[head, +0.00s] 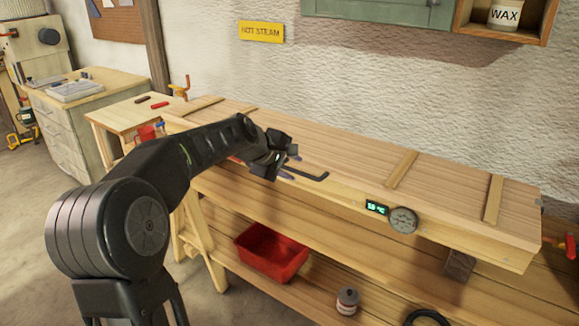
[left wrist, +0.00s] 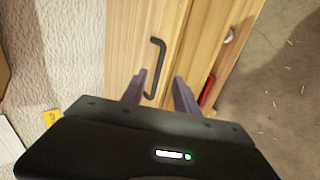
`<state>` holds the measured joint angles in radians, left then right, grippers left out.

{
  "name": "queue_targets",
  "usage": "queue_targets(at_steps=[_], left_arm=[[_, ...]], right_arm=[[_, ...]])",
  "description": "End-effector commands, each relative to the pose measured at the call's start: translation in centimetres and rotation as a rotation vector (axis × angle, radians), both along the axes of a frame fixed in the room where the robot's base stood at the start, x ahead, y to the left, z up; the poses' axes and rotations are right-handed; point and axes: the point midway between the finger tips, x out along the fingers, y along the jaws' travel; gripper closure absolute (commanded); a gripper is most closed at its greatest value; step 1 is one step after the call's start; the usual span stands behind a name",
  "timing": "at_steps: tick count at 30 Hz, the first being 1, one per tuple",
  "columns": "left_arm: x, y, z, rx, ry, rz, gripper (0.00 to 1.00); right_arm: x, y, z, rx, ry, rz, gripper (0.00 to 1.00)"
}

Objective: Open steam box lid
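The steam box (head: 450,232) is a long, pale wooden box along the wall. Its plank lid (head: 350,150) lies flat and shut on top, with crosswise battens. A black bar handle (head: 312,177) sits near the lid's front edge; it also shows in the left wrist view (left wrist: 155,65). My left gripper (head: 289,164) is over the lid's front edge at the handle's left end. In the left wrist view, its two fingers (left wrist: 159,92) are apart, with the handle's near end between them. Whether they touch it I cannot tell. My right gripper is not in view.
A dial gauge (head: 403,220) and a small green display (head: 377,208) are on the box front. A red bin (head: 271,252) and a small jar (head: 347,301) stand on the shelf below. A grey-green cabinet (head: 380,12) hangs above. Open floor lies at the left.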

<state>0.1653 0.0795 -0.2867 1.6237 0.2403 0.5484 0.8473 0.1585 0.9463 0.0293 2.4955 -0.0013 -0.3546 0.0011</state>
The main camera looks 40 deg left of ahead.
Motion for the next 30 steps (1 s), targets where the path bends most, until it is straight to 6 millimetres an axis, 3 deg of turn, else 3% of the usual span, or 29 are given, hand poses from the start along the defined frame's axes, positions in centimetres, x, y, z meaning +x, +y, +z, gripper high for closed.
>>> queue_targets(at_steps=[18,30], left_arm=[[6.4,0.1,-5.8,0.000,0.002,0.000,0.64],[8.2,0.2,-7.2,0.000,-0.001,0.000,0.64]], right_arm=[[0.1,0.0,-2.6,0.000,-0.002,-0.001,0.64],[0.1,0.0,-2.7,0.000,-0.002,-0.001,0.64]])
